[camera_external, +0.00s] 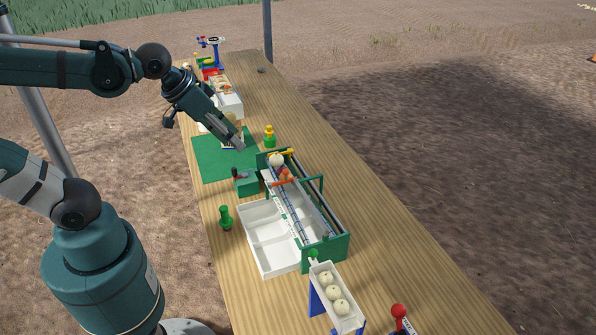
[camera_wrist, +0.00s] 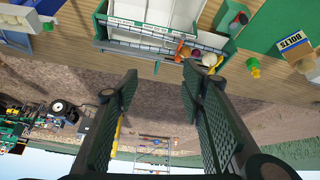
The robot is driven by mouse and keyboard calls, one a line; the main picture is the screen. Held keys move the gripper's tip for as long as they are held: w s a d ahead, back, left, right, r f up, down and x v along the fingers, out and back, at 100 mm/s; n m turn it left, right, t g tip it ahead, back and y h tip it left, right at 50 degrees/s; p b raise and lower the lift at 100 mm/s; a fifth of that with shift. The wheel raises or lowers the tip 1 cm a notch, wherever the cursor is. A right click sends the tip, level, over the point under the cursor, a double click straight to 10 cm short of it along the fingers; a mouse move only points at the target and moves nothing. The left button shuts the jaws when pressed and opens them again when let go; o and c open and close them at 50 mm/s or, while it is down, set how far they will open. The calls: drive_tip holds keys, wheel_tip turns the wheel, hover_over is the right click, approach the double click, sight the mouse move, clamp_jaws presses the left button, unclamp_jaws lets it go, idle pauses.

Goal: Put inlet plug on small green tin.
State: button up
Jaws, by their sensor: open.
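A green knobbed piece (camera_external: 225,217) stands upright left of the white tray. A green piece with a yellow top (camera_external: 269,136) stands right of the mat. I cannot tell which is the inlet plug.
The green elevator frame (camera_external: 325,252) stands beside a white divided tray (camera_external: 247,212). A chute with several onions (camera_external: 334,293) and a red knob (camera_external: 398,311) are nearer. A green mat (camera_external: 208,158) lies under my gripper. The table's right side (camera_external: 420,275) is largely clear.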

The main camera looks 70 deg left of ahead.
drive_tip(key=s+d, duration=0.1)
drive_tip(key=s+d+f+m, duration=0.1)
drive_tip(key=s, duration=0.1)
drive_tip(key=s+d+f+m, duration=0.1)
drive_tip(key=shift+s+f+t, duration=0.15)
drive_tip(key=shift+t, duration=0.25)
